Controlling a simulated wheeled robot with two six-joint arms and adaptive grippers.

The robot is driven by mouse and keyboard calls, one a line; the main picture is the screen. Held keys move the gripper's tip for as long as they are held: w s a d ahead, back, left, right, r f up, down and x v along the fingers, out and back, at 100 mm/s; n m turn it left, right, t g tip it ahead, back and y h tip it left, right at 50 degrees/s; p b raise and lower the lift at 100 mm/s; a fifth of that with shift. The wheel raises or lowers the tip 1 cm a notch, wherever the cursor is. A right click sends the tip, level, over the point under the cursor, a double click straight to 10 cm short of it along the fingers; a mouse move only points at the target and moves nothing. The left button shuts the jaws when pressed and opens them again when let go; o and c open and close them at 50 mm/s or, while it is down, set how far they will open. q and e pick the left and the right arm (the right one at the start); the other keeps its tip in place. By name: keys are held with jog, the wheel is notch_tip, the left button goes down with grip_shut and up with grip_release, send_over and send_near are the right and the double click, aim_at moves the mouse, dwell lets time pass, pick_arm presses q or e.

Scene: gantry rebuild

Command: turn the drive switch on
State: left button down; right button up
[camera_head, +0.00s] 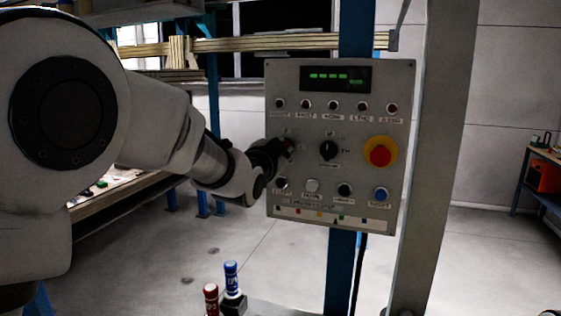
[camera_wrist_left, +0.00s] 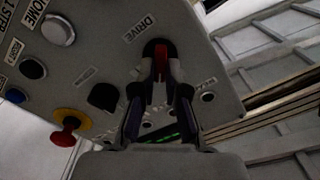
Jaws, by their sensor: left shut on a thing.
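The grey control panel (camera_head: 288,78) is fixed to a blue post. Its drive switch (camera_wrist_left: 157,48), under the DRIVE label, is a dark round knob with a red pointer in the left wrist view. My left gripper (camera_wrist_left: 160,85) is shut on this knob, one finger on each side. In the head view my left gripper (camera_head: 284,150) reaches the panel's left side and hides most of the switch. Which way the pointer is set is hard to tell. My right gripper does not show.
A second black knob (camera_head: 328,150) and a red emergency button (camera_head: 380,155) on a yellow base sit right of my gripper. Push buttons line the panel below. A grey column (camera_head: 437,150) stands to the right. Red (camera_head: 211,298) and blue (camera_head: 231,278) capped items stand below.

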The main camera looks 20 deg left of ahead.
pick_arm(q)
jog(key=m+b, duration=0.6)
jog(key=m, duration=0.4)
jog(key=shift+d+b, duration=0.1)
jog(key=shift+b, duration=0.3)
jog(key=shift+r, duration=0.15)
jog(key=c, duration=1.2)
grip_release()
jog(key=shift+w, duration=0.1)
jog(key=shift+w+f, duration=0.15)
jog(key=shift+f, duration=0.15)
